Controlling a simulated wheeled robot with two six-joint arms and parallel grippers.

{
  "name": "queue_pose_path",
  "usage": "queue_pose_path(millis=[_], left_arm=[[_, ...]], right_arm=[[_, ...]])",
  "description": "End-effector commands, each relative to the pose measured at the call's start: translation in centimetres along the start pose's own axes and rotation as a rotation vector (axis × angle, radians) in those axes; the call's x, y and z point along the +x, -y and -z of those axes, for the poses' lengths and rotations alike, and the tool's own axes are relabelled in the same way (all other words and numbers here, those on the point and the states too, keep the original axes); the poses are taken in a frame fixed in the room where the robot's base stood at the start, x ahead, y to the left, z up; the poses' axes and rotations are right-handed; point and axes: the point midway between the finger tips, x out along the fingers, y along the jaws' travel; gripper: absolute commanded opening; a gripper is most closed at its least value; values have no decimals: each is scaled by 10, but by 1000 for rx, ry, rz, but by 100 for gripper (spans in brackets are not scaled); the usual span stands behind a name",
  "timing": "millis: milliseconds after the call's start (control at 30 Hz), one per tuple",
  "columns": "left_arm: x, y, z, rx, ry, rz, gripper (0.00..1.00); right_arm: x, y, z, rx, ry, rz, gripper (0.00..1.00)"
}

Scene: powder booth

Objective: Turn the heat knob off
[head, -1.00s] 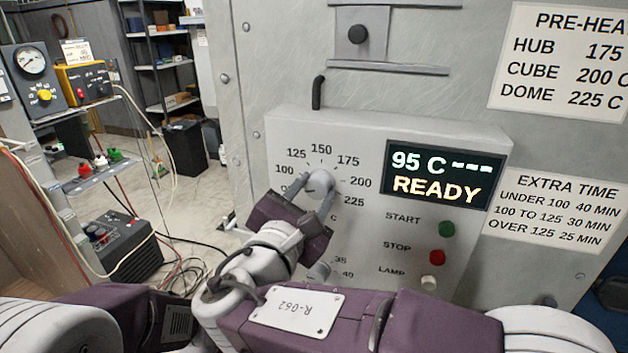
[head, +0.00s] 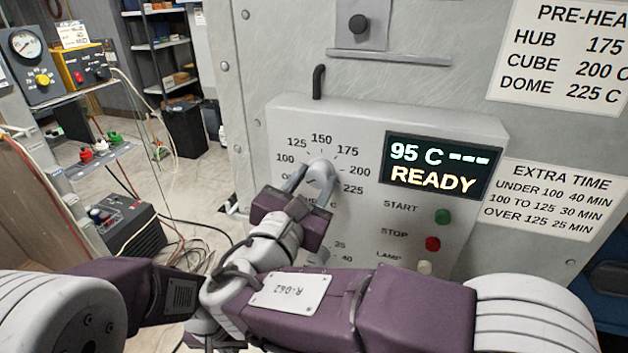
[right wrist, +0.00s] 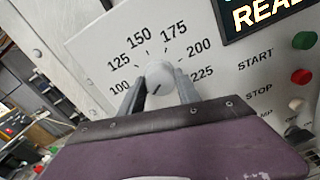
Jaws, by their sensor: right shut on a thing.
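The heat knob (head: 321,170) is a pale round knob on the grey oven panel (head: 290,120), inside a dial marked from 100 to 225. My right gripper (head: 312,183) is shut on it, one finger on each side. In the right wrist view the knob (right wrist: 158,73) sits between the two fingers (right wrist: 158,88), and a short dark mark on its face slants toward the lower left. The dial's lower left, where only the start of a label shows, is mostly hidden by my gripper. The display (head: 439,167) reads 95 C and READY. My left gripper is out of view.
A second, lower dial is partly hidden behind my right wrist. Green start (head: 442,216), red stop (head: 433,243) and pale lamp (head: 425,268) buttons lie right of it. A black hooked handle (head: 319,82) stands above the panel. A bench with gauges stands at the left.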

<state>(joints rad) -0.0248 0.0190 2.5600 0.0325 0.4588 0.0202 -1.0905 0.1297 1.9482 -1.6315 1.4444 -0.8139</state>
Motion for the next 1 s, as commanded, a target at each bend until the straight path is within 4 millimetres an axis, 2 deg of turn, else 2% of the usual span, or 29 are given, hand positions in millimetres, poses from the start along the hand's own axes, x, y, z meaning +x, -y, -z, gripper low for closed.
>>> queue_pose_path(millis=[33,67,100,133,467,567,800,1000], left_arm=[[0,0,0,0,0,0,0],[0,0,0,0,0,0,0],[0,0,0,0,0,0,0],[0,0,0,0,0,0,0],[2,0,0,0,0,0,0],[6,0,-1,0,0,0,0],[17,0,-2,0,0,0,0],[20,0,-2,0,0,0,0]], right_arm=[[0,0,2,-3,-3,2,0],[0,1,2,-3,-3,2,47],[0,0,1,-3,-2,2,59],[0,0,1,-3,-2,1,61],[-3,0,1,0,-1,0,61],[-16,0,3,0,-2,-4,61],[-67,-1,3,1,-3,-6,61],[-89,0,2,-2,-2,0,61]])
